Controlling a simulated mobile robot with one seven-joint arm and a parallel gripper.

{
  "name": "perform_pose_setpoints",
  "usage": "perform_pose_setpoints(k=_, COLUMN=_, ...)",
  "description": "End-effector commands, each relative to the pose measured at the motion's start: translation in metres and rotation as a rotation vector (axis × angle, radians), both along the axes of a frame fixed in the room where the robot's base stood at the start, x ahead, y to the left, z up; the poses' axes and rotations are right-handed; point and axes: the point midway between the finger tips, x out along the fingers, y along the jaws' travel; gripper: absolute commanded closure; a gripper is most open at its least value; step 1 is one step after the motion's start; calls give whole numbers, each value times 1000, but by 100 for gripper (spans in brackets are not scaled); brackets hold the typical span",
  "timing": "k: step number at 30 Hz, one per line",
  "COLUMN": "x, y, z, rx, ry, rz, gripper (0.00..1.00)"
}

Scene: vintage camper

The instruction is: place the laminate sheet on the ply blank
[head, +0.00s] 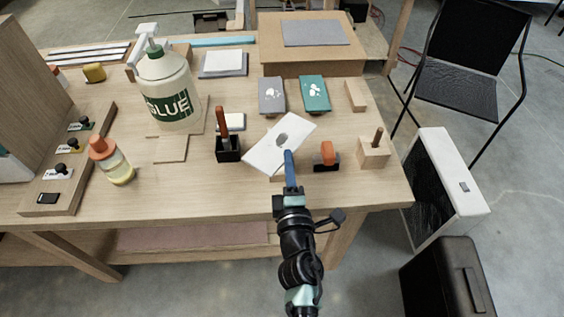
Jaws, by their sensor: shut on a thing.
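The laminate sheet (265,154) appears to be the white rectangular sheet with a grey oval mark, near the front right of the workbench. My gripper (289,156) is shut on its near right edge with blue fingers. The sheet lies at an angle in the picture and seems raised off the bench; its exact height is unclear. A pale wooden piece (278,177) shows just below the sheet's near edge and is mostly hidden. Another thin wooden piece (171,149) lies in front of the glue bottle. I cannot tell which is the ply blank.
A black holder with a red-handled tool (227,146) stands left of the sheet. An orange-topped block (326,155) and a wooden block with a peg (375,150) stand right. Grey (271,95) and teal (314,92) packs lie behind. A glue bottle (167,90) stands left.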

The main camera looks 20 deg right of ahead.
Motion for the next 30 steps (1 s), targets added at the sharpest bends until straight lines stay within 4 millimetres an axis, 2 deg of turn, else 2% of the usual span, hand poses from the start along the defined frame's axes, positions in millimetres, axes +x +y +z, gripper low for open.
perform_pose_setpoints(k=12, x=0, y=-1, z=-58, rx=-1, ry=-1, rz=-1, gripper=100)
perform_pose_setpoints(k=19, x=0, y=0, z=-69, rx=0, ry=-1, rz=0, gripper=100)
perform_pose_setpoints(k=27, x=0, y=-1, z=-100, rx=0, ry=-1, rz=-1, gripper=100)
perform_pose_setpoints(k=30, x=0, y=-1, z=-100, rx=-2, ry=-2, rz=-1, gripper=100)
